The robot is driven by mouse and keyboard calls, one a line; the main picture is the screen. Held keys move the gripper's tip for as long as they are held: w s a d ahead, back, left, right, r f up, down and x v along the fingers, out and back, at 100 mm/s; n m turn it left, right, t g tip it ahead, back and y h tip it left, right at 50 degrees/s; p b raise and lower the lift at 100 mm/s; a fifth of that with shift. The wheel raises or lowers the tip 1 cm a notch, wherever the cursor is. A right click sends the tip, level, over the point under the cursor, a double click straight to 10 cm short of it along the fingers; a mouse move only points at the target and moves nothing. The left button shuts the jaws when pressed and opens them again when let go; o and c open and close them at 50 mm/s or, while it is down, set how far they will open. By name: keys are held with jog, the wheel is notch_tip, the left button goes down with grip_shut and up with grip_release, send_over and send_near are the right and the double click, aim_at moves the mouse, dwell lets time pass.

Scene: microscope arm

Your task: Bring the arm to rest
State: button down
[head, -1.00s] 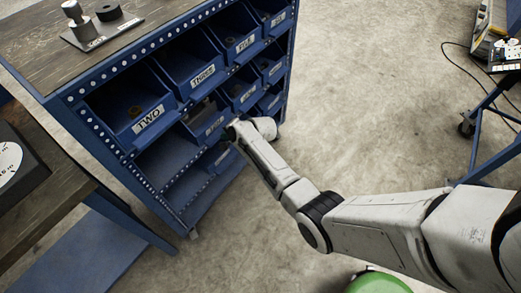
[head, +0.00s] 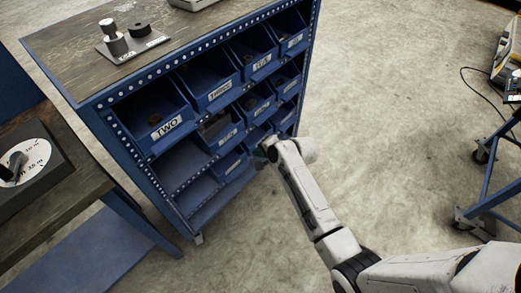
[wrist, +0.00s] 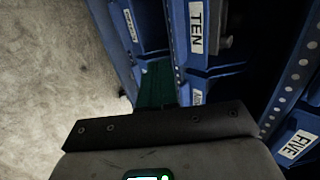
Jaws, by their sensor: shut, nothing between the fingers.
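The bin labelled TWO (head: 167,127) sits at the rack's upper left. A wooden bench with a dial (head: 28,162) is at left, a blue wheeled cart (head: 492,165) at right. The floor between is clear.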

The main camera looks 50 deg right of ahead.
jog(key=shift+s+r, duration=0.2)
jog(key=s+a+n+g, duration=0.4)
jog(key=s+a+n, duration=0.35)
jog(key=s, duration=0.25)
jog(key=s+a+r+n+g, duration=0.2)
jog(key=s+n, duration=0.3)
jog(key=s, duration=0.4)
jog(key=s+a+r+n+g, duration=0.2)
jog(key=s+a+r+n, duration=0.1)
jog(key=s, duration=0.6)
jog(key=shift+s+a+r+n+h, duration=0.15)
jog(key=shift+r+n+h, duration=0.15)
jog(key=shift+n, duration=0.55)
